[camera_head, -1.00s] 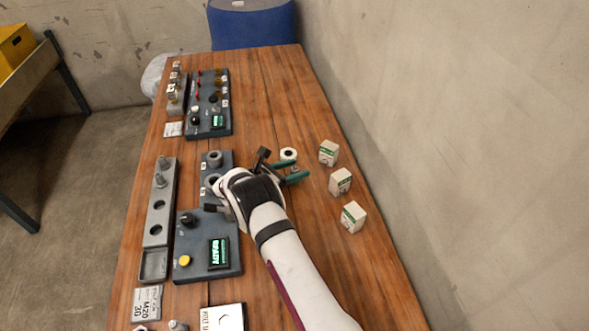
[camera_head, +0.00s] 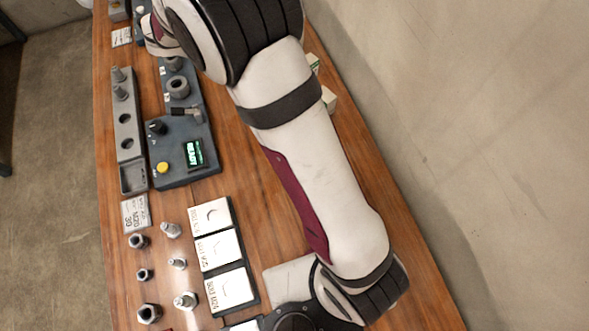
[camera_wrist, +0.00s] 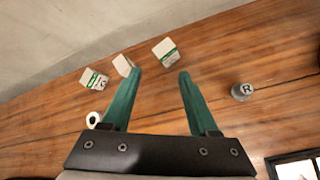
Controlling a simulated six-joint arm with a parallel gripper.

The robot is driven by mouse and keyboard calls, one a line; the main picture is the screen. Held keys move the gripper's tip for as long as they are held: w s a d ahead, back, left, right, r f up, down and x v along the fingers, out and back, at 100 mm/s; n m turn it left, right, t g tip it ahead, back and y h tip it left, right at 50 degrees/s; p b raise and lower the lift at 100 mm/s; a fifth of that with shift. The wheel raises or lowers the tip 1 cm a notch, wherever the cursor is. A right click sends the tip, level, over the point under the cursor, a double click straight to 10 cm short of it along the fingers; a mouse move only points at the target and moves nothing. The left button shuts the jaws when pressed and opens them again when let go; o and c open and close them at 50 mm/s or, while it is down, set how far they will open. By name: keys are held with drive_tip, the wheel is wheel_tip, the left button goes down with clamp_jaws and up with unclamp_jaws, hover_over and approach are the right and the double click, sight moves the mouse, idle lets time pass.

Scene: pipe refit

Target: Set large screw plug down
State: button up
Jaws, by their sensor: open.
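In the wrist view, my gripper (camera_wrist: 160,77) is open, with its two teal fingers wide apart and nothing between them. A short grey round piece marked R (camera_wrist: 243,91) stands alone on the wooden table, to the right of the fingers and apart from them. It may be the large screw plug, but I cannot tell for sure. In the head view my gripper is out of sight and my arm covers much of the table.
Small white-green boxes (camera_wrist: 165,50) stand near the wall, and a white ring (camera_wrist: 93,120) lies by the left finger. The head view shows a control station (camera_head: 182,150), a grey rack (camera_head: 129,140), several loose fittings (camera_head: 185,300) and white cards (camera_head: 220,250). Bare wood surrounds the R piece.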

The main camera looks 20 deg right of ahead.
drive_tip(key=s+d+r+m+g+y, duration=0.25)
drive_tip(key=s+r+m, duration=0.2)
drive_tip(key=s, duration=0.45)
drive_tip(key=s+a+m+y, duration=0.3)
drive_tip(key=s+m+y, duration=0.1)
drive_tip(key=s+m, duration=0.3)
drive_tip(key=s+a+m+t+y, duration=0.1)
drive_tip(key=s+a+m+y, duration=0.3)
drive_tip(key=s+m, duration=0.3)
drive_tip(key=s, duration=0.4)
drive_tip(key=shift+s+a, duration=0.3)
drive_tip(key=shift+f, duration=0.1)
